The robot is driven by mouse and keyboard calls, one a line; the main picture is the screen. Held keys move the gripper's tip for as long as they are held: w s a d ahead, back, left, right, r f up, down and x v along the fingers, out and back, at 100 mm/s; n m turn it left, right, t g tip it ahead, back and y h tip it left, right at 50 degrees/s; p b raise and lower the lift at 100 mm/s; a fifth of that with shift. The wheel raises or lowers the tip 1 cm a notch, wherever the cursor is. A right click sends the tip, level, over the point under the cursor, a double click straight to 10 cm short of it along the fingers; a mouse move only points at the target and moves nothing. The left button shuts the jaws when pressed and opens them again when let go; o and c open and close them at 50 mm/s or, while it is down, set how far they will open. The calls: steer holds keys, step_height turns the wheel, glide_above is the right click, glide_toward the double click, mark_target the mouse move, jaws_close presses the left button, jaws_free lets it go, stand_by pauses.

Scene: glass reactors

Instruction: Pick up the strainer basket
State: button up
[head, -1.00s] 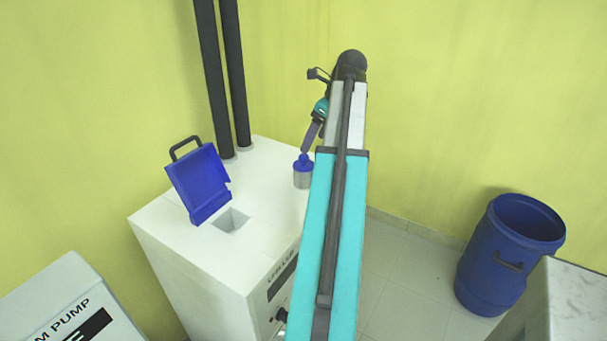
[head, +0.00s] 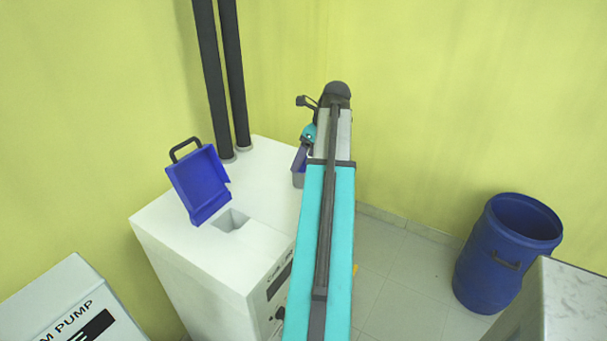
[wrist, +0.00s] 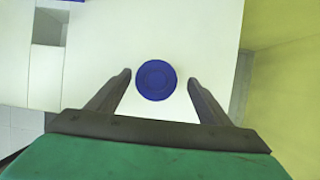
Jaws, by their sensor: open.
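The strainer basket (head: 298,181) is a small grey cylinder with a blue top, standing on the white machine's top near its right edge. My arm and gripper partly hide it in the head view. In the wrist view its round blue top (wrist: 156,80) lies between the two fingers, seen from above. My gripper (wrist: 158,82) is open, one finger on each side of the blue top, with a gap on both sides. In the head view my gripper (head: 299,158) points down at the basket's top. Whether the fingers are level with the basket is unclear.
The white machine (head: 200,255) has a square opening (head: 233,220) with a raised blue lid (head: 198,184). Two black pipes (head: 222,80) rise behind. A vacuum pump box (head: 70,300) stands lower left, a blue barrel (head: 508,253) on the floor at right.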

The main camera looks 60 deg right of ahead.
mark_target(298, 178)
steer(key=shift+f, duration=0.1)
stand_by(0.3)
steer(key=shift+a+p+x, duration=0.15)
steer(key=shift+p+x, duration=0.2)
steer(key=shift+x, duration=0.45)
steer(key=shift+a+p+x, duration=0.15)
steer(key=shift+p+x, duration=0.2)
steer(key=shift+x, duration=1.4)
steer(key=shift+w, duration=0.1)
steer(key=c, duration=1.2)
